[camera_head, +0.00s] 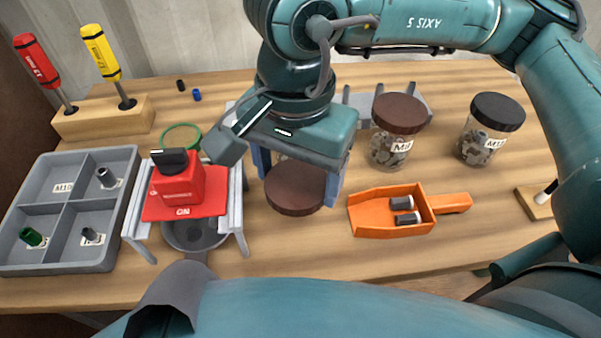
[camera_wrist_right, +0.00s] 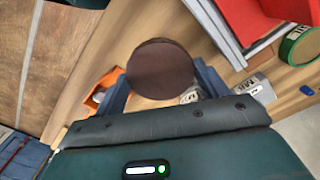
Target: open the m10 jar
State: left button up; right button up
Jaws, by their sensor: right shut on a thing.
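My right gripper (camera_head: 298,178) comes down from the top middle. Its blue fingers are shut on a round brown lid (camera_head: 296,190), one finger on each side. The lid also shows between the fingers (camera_wrist_right: 162,88) in the right wrist view. The jar body under this lid is mostly hidden, and I cannot tell whether the lid still sits on it. Another brown-lidded clear jar (camera_head: 391,150) stands to the right; its label starts with M1, the last digit unclear. A black-lidded jar (camera_head: 480,146) of grey parts is further right. My left gripper is not in view.
An orange scoop (camera_head: 372,217) with two small dark parts lies right of the gripper. A red device (camera_head: 178,188) stands on a grey stand to the left. A grey divided tray (camera_head: 62,205), with one section marked M10, is far left. Two screwdrivers stand in a wooden block (camera_head: 105,118).

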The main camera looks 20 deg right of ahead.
aim_at(297, 205)
jog(key=shift+f, duration=3.15)
jog(key=shift+f+b, duration=0.15)
jog(key=shift+b, duration=0.15)
jog(key=o, duration=1.1)
